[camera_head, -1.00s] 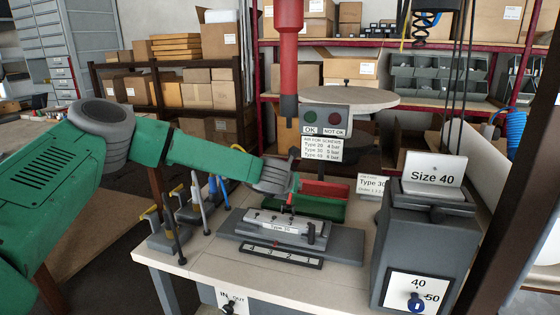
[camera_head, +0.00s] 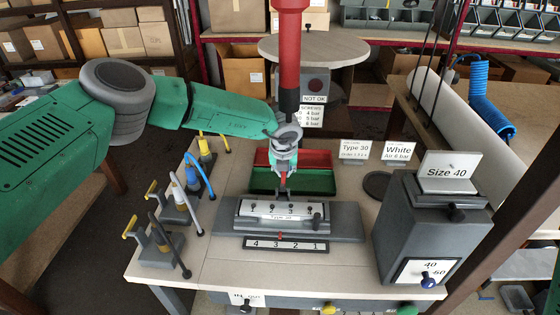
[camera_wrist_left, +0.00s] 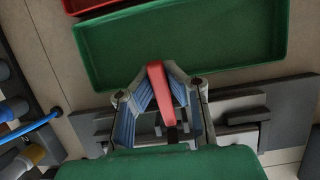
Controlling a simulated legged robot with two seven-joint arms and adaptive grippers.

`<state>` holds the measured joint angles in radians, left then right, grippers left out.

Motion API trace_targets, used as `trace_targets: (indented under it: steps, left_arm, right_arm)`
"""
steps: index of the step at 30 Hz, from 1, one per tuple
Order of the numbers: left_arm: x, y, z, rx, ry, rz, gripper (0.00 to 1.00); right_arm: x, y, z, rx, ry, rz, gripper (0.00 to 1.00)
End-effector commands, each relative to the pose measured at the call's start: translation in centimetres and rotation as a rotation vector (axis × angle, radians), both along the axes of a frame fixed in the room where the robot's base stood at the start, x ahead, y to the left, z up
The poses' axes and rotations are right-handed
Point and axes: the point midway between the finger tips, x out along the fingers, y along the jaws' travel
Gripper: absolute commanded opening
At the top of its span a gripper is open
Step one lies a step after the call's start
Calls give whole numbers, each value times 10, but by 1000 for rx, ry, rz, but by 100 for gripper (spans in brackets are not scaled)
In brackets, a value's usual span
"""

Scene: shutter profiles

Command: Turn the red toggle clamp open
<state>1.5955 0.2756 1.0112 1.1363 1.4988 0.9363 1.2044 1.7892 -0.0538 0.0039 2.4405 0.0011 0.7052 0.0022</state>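The red toggle clamp's lever (camera_wrist_left: 158,85) stands up between my left gripper's fingers in the wrist view. In the head view, my left gripper (camera_head: 284,174) points down over the back of the grey fixture (camera_head: 345,222). The blue-lined fingers (camera_wrist_left: 158,72) lean in on both sides of the lever and appear to pinch it. Only a little red (camera_head: 282,187) shows below the fingertips in the head view; the clamp's base is mostly hidden. My right gripper is not in view.
A red bin (camera_head: 312,158) and a green bin (camera_head: 318,181) lie just behind the fixture. Several tools on stands (camera_head: 185,205) are at the left. A grey box marked Size 40 (camera_head: 425,225) stands at the right. A red column (camera_head: 290,50) hangs above.

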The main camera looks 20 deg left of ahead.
Motion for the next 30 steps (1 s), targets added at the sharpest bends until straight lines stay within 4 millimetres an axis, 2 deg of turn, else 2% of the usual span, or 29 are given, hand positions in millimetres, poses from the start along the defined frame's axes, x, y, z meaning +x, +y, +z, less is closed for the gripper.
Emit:
trace_targets:
  steps: [1, 14, 15, 16, 17, 30]
  left_arm:
    - [4, 3, 6, -3, -9, 6, 0]
    - [5, 3, 6, 1, -4, 7, 0]
    - [5, 3, 6, 0, -4, 8, 18]
    - [5, 3, 6, 0, -3, 8, 29]
    - [4, 3, 5, -1, -2, 7, 33]
    - [1, 3, 1, -2, 4, 5, 33]
  right_arm:
    - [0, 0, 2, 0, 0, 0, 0]
    - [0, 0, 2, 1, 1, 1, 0]
    - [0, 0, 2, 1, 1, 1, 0]
    - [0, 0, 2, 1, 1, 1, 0]
    - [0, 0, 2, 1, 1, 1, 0]
    - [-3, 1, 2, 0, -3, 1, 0]
